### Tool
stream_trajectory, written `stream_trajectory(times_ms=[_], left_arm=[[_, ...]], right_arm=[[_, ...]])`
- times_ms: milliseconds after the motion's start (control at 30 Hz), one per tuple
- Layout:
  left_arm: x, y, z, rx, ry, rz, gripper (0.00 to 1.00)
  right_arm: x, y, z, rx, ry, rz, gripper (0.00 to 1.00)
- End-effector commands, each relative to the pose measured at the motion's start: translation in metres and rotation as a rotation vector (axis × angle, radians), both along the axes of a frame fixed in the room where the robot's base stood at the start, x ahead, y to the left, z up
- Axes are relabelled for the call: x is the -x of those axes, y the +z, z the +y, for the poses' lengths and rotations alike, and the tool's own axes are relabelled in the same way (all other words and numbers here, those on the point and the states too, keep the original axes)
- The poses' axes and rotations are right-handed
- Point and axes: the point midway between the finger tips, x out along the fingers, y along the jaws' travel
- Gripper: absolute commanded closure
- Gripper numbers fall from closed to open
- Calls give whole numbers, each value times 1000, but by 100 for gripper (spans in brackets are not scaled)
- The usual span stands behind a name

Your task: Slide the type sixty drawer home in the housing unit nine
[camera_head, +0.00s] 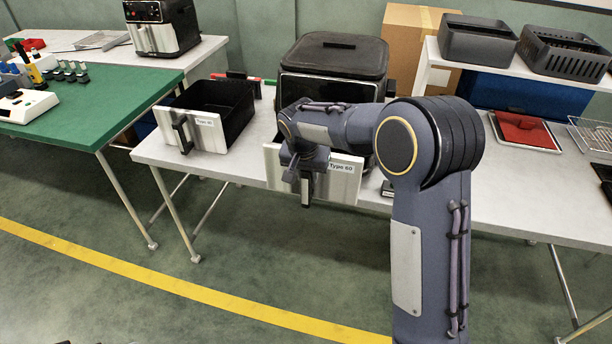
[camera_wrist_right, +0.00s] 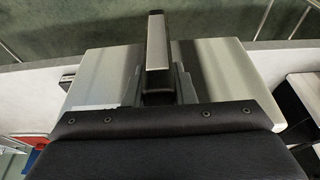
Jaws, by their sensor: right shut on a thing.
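The type sixty drawer shows as a pale front panel (camera_head: 345,184) labelled "Type 60", at the front edge of the table. My right gripper (camera_head: 306,188) is shut on the handle of this drawer, in front of the panel. The panel also shows in the right wrist view (camera_wrist_right: 217,72), on both sides of the dark upright handle (camera_wrist_right: 157,45). The black housing unit (camera_head: 335,56) stands behind the panel; its number is not visible. My right arm hides the drawer's body, so I cannot tell how far it is inside. My left gripper is not in view.
Another drawer (camera_head: 238,108), black with a pale front, sits on the table (camera_head: 225,166) to the left. A shelf with black bins (camera_head: 478,40) and a red item on a tray (camera_head: 524,130) are to the right.

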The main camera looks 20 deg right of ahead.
Motion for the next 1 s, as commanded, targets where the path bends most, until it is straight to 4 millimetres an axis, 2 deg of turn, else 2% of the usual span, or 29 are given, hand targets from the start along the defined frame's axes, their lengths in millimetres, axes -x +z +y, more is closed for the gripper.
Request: stream_trajectory(times_ms=[1000], left_arm=[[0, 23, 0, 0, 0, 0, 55]], right_arm=[[-41, 3, -27, 0, 0, -5, 100]])
